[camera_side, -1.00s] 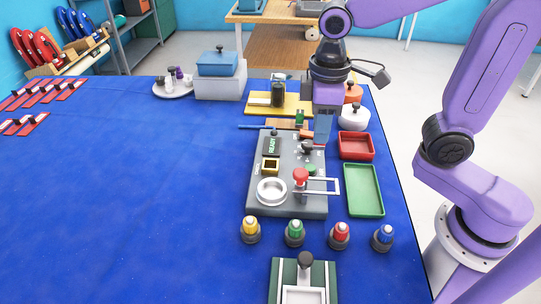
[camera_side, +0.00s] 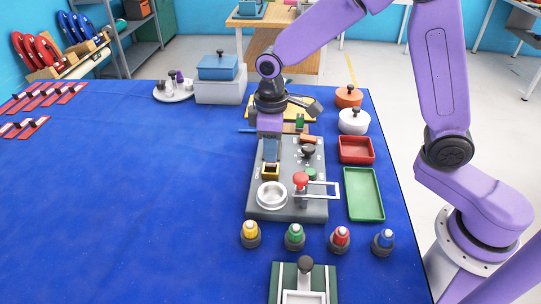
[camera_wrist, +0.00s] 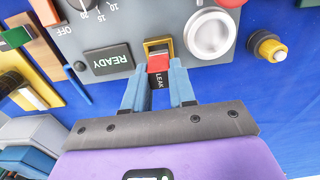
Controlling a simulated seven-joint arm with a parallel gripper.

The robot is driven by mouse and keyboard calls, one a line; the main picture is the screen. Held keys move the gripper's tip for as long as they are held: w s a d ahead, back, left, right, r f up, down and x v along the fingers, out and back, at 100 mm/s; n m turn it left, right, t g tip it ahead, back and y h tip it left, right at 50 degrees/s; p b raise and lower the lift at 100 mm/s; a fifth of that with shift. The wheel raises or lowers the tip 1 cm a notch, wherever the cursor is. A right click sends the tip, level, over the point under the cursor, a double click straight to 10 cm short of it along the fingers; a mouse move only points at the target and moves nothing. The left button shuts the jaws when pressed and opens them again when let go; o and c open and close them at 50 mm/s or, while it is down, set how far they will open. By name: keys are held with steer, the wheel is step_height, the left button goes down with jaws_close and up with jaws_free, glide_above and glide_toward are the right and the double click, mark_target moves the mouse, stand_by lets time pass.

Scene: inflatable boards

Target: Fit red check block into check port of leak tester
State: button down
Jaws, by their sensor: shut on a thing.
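The grey leak tester (camera_side: 308,190) lies on the blue table, its display reading READY in the wrist view (camera_wrist: 108,58). Its check port (camera_side: 270,175) is a yellow-framed square opening, which also shows in the wrist view (camera_wrist: 158,43). My gripper (camera_side: 270,161) points down over the port. In the wrist view, its blue fingers (camera_wrist: 161,68) are shut on the red check block (camera_wrist: 158,63). A black part marked LEAK shows between the fingers. The block's red end overlaps the port's near edge in that view. I cannot tell whether it has entered the opening.
A silver round cup (camera_side: 271,195) and a red knob (camera_side: 300,180) stand on the tester close to the port. A red tray (camera_side: 357,150) and a green tray (camera_side: 363,194) lie to the right.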

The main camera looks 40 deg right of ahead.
steer(key=shift+w+f, duration=0.1)
steer(key=shift+f, duration=1.55)
steer(key=shift+f, duration=0.1)
steer(key=c, duration=0.9)
jaws_free()
step_height(320, 180, up, 12)
steer(key=shift+r, duration=0.15)
steer(key=s+d+f+n, duration=0.1)
steer(key=s+d, duration=0.3)
steer(key=s, duration=0.4)
steer(key=s+d+f+n, duration=0.1)
steer(key=s+d, duration=0.3)
steer(key=s, duration=0.5)
steer(key=s+d+f+n, duration=0.1)
steer(key=s+d, duration=0.2)
steer(key=s, duration=0.6)
steer(key=shift+d+f+n, duration=0.3)
steer(key=shift+d+f, duration=0.05)
steer(key=shift+d, duration=0.05)
